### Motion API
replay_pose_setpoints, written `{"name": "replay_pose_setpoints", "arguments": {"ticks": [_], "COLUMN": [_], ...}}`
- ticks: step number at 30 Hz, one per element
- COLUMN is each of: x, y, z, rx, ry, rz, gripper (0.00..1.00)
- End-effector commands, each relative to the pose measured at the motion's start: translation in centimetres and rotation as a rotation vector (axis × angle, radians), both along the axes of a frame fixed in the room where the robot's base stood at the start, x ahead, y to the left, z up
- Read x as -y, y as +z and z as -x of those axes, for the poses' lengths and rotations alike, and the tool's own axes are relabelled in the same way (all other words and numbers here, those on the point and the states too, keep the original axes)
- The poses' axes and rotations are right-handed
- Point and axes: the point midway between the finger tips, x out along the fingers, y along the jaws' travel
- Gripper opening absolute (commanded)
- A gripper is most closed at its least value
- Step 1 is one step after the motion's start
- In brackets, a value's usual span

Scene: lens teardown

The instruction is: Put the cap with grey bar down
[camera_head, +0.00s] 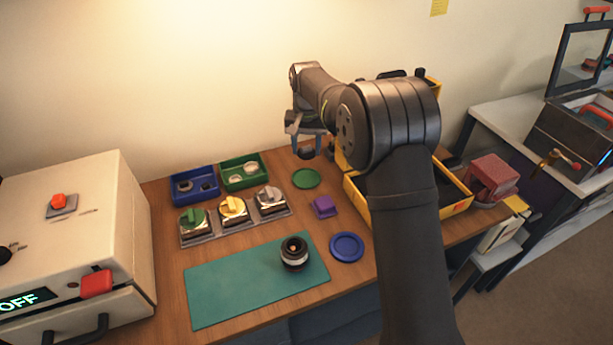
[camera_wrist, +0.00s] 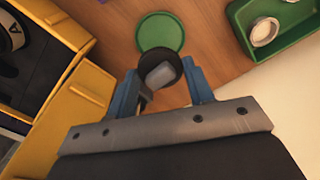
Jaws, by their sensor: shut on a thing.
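My gripper (camera_head: 304,132) is shut on the cap with grey bar and holds it in the air near the back of the table. In the wrist view my gripper (camera_wrist: 163,82) has its blue fingers on either side of the cap with grey bar (camera_wrist: 160,72), a dark round piece with a light grey bar across it. In the head view the dark cap (camera_head: 306,153) hangs below the fingers. A flat green disc (camera_head: 306,179) lies on the table close to it; in the wrist view this disc (camera_wrist: 160,32) shows just beyond the cap.
A blue bin (camera_head: 195,198) and a green bin (camera_head: 244,184) with small parts stand left. A rack (camera_head: 236,225) holds three tools. A purple block (camera_head: 325,207), a blue disc (camera_head: 347,247), and a lens (camera_head: 294,253) on a teal mat (camera_head: 225,297) are nearer. A yellow box (camera_head: 458,207) stands right.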

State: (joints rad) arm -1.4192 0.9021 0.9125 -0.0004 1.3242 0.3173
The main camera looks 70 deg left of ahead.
Motion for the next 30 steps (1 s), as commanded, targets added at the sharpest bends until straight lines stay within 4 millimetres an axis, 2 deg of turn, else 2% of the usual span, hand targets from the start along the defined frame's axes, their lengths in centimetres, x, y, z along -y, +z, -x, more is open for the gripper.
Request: {"name": "replay_pose_setpoints", "arguments": {"ticks": [6,11,18,21,30], "x": [0.1,0.1,0.1,0.0,0.0], "y": [-3.6,-5.2,-8.9,-9.5,-9.7], "z": [0.0,0.0,0.0,0.0,0.0], "rx": [-0.001,-0.001,-0.001,0.0,0.0], "ry": [0.0,0.0,0.001,0.001,0.001], "rz": [0.004,0.003,0.003,0.0,0.001], "gripper": [0.27,0.27,0.27,0.27,0.27]}}
